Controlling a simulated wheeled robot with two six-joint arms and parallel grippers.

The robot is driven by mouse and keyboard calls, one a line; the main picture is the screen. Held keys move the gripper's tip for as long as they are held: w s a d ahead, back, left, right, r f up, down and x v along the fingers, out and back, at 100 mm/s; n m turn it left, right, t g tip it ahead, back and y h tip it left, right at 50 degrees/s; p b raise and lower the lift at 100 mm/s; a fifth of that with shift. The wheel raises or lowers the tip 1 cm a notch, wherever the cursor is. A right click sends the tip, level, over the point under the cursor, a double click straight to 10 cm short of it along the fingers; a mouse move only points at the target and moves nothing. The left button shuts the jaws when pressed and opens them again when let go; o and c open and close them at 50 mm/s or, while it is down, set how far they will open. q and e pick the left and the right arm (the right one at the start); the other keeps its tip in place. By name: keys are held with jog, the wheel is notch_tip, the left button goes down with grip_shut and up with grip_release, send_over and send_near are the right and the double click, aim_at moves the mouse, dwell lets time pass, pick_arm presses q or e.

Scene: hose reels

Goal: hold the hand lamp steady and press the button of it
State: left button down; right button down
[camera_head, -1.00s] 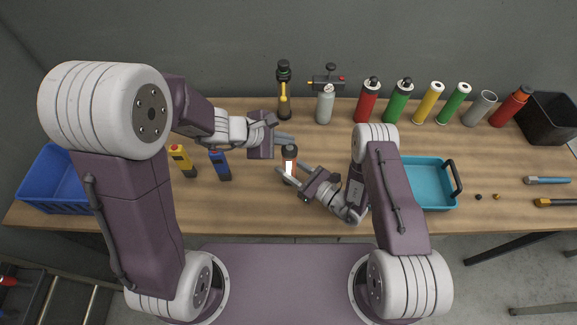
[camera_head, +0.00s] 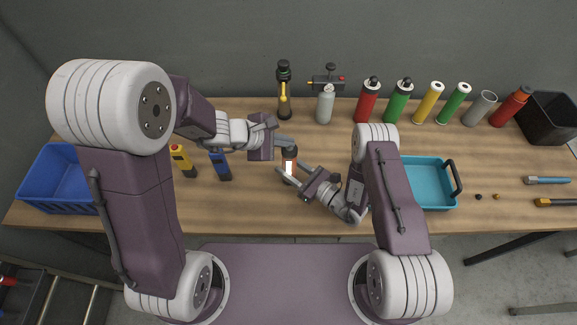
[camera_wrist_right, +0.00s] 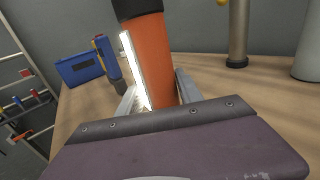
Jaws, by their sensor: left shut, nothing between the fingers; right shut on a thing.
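The hand lamp (camera_head: 289,168) is an orange cylinder with a black top and a bright white strip along its side. It stands upright near the middle of the table. My right gripper (camera_head: 293,178) is shut on its body from the lower right. In the right wrist view the orange lamp body (camera_wrist_right: 172,55) stands between the fingers, with its top cut off by the frame. My left gripper (camera_head: 288,143) is shut and empty, with its fingertips over the top of the lamp and hiding it. I cannot tell whether they touch the button.
A blue device (camera_head: 221,168) and a yellow one (camera_head: 184,162) stand left of the lamp. A blue bin (camera_head: 55,190) is at the far left, and a teal tray (camera_head: 428,203) is to the right. Several bottles and cylinders, including a red one (camera_head: 367,103), line the back.

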pick_arm(q)
jog(key=shift+f, duration=0.1)
dwell(0.3)
jog(key=shift+r, duration=0.6)
notch_tip(320, 180, up, 6)
dwell(0.5)
pick_arm(e)
jog(key=c, duration=0.7)
grip_release()
